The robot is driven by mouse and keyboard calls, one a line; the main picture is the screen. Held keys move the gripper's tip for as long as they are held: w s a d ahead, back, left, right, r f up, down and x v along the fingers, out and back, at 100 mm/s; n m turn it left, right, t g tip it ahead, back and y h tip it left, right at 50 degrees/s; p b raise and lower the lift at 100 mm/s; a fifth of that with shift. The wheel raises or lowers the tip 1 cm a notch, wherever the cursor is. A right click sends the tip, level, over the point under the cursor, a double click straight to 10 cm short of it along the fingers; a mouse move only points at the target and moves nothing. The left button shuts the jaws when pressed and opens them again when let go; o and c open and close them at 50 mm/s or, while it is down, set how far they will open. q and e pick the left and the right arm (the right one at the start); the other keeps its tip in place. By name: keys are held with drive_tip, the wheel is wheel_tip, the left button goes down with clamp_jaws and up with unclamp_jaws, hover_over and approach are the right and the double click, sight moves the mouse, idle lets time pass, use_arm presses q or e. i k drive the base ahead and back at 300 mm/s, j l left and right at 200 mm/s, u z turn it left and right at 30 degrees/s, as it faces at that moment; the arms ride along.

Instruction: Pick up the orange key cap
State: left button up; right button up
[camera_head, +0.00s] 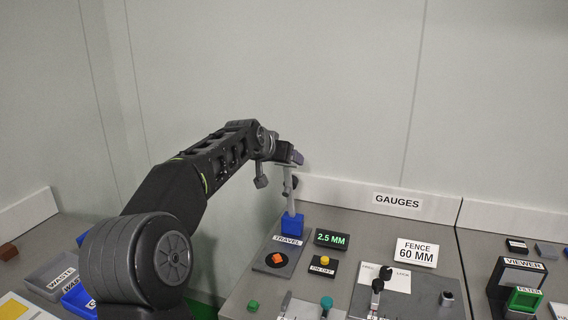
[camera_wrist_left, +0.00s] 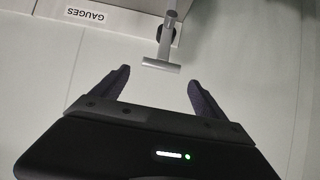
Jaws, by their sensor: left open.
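A small orange block (camera_head: 277,257), which looks like the orange key cap, sits on a dark base on the grey plate labelled TRAVEL (camera_head: 258,264). A grey T-shaped bar (camera_wrist_left: 161,64) lies just beyond the fingertips there. The orange block does not show in that view. My right gripper is not in view.
A 2.5 MM display (camera_head: 331,238) and a yellow ON/OFF button (camera_head: 325,260) stand right of the plate. A GAUGES sign (camera_head: 397,201) is on the back ledge.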

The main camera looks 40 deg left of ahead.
sight(276, 257)
drive_tip(key=k+l, duration=0.25)
drive_tip(key=k, duration=0.2)
drive_tip(key=k+l, duration=0.25)
drive_tip(key=k, duration=0.25)
